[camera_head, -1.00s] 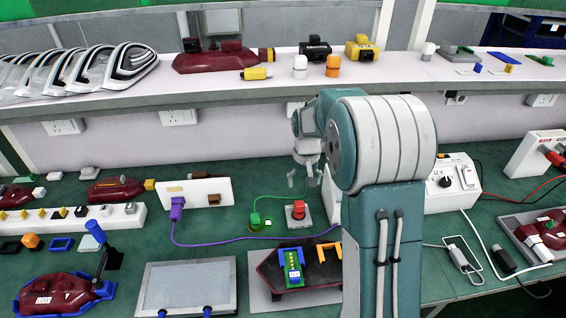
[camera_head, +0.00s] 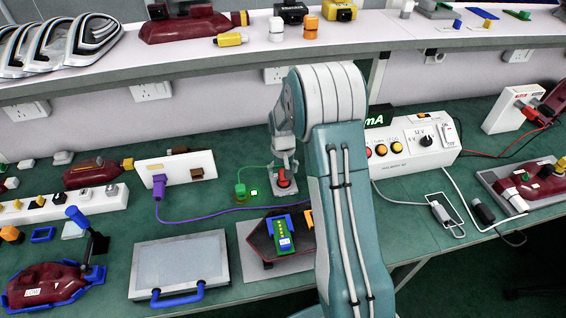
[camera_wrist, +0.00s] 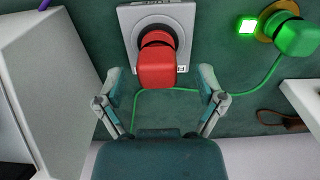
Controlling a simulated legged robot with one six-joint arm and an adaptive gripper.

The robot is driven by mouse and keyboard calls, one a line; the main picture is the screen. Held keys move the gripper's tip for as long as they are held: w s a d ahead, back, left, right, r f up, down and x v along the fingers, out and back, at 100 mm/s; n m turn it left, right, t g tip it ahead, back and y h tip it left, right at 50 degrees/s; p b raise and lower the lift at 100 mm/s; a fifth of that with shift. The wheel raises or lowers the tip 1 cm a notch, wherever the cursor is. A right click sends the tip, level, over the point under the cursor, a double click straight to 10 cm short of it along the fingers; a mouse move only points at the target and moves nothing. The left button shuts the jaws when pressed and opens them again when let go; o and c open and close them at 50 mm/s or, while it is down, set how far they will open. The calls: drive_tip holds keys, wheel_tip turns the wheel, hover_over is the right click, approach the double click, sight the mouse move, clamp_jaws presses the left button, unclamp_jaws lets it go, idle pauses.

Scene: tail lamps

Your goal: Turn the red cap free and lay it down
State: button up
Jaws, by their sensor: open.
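The red cap (camera_head: 284,179) sits on a small grey base plate (camera_head: 262,190) on the green bench. In the wrist view the red cap (camera_wrist: 157,62) stands on a dark round seat on the grey plate (camera_wrist: 184,14). My gripper (camera_head: 284,168) is directly above the cap in the head view and partly hides it. In the wrist view my gripper (camera_wrist: 160,76) is open, with one finger on each side of the cap's near end. Gaps show between the fingers and the cap, and nothing is held.
A green plug (camera_head: 240,190) with a lit green square stands left of the plate, its green cable running close by. A white power supply (camera_head: 411,150) stands to the right. A purple cable (camera_head: 205,219) crosses the bench in front.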

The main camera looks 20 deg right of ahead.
drive_tip(key=shift+d+f, duration=0.1)
drive_tip(key=shift+f, duration=0.15)
